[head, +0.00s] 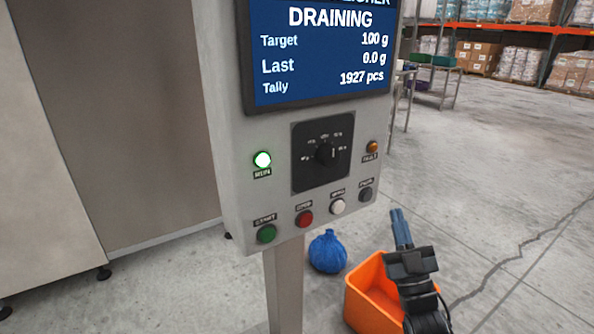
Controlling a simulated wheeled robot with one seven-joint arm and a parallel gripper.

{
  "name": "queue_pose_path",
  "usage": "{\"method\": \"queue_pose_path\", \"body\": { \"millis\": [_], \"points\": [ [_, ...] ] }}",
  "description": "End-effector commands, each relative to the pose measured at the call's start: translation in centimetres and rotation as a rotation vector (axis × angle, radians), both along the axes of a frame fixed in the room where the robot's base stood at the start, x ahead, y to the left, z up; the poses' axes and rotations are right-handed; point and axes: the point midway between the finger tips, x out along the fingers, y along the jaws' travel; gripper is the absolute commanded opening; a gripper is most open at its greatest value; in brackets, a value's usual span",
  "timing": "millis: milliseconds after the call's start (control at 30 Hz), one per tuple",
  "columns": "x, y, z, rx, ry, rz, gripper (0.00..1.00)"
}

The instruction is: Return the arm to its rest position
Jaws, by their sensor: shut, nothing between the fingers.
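My gripper (401,228) is at the lower right in the head view, with its fingers shut and nothing between them. It points up, in front of an orange bin, and is apart from the control panel (230,150) to its left. The panel's screen (320,95) reads DRAINING, target 100 g, last 0.0 g, tally 1927 pcs. A rotary knob (326,154) sits on a black plate. The RUN lamp (263,160) glows green-white. Below are a green button (266,234), a red button (304,218), a white button (337,206) and a dark button (366,194).
The orange bin (357,305) stands on the floor behind my gripper. A blue bag (327,252) lies beside the panel's post (286,285). A large grey machine (150,120) fills the left. A metal rack (432,85) and loaded shelving stand behind. The floor at right is clear.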

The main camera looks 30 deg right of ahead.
Motion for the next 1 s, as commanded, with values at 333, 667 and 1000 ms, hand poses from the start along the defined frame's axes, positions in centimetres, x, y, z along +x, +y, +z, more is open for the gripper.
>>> {"method": "queue_pose_path", "body": {
  "millis": [333, 667, 1000],
  "points": [
    [-1.8, 2.6, -1.7, 0.044, 0.050, 0.024, 0.00],
    [-11.0, 11.7, -5.9, 0.212, 0.273, 0.119, 0.00],
    [-22.0, 18.3, -6.0, 0.353, 0.539, 0.217, 0.00]
  ]
}}
